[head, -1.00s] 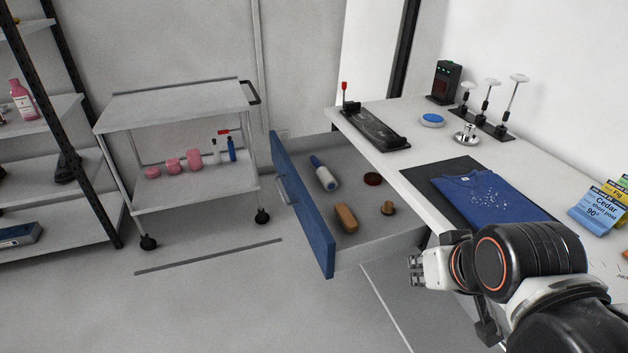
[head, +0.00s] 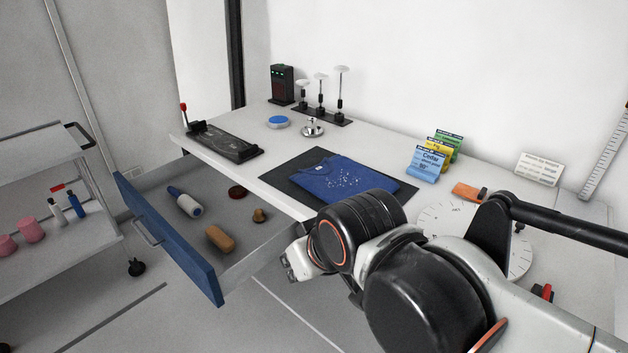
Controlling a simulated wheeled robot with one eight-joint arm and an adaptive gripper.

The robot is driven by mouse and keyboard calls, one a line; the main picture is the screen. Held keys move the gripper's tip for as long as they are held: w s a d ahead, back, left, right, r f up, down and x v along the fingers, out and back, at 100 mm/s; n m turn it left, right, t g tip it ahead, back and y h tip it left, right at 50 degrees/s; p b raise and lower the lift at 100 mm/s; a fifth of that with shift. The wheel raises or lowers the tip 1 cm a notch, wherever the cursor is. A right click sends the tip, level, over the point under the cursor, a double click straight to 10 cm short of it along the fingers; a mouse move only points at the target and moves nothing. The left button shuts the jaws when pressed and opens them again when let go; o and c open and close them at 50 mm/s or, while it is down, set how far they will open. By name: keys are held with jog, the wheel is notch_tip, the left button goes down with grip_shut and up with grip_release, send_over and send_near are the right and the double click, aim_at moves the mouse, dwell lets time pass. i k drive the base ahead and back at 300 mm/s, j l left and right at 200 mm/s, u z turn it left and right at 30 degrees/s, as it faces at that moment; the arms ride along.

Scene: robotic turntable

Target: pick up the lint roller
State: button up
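The lint roller (head: 185,202) has a white roll and a blue handle. It lies at the far left inside the open drawer, near the blue drawer front (head: 168,236). My gripper (head: 290,268) is at the near side of the drawer, to the right of and in front of the lint roller and well apart from it. Its fingers are small and partly turned away, so I cannot tell whether they are open or shut. No object shows in it.
The drawer also holds a tan brush (head: 219,239), a dark red round tin (head: 237,192) and a small brown knobbed item (head: 260,215). The white table (head: 235,170) overhangs the drawer's right side. A blue folded shirt (head: 345,178) lies on it. A cart (head: 75,240) stands left.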

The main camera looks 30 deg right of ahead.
aim_at(190, 206)
jog(key=i+u, duration=0.35)
jog(key=i, duration=0.15)
jog(key=i+l+u, duration=0.1)
jog(key=i+u, duration=0.3)
jog(key=i+l+u, duration=0.35)
jog(key=i, duration=0.15)
jog(key=i+j, duration=0.05)
jog(key=j, duration=0.05)
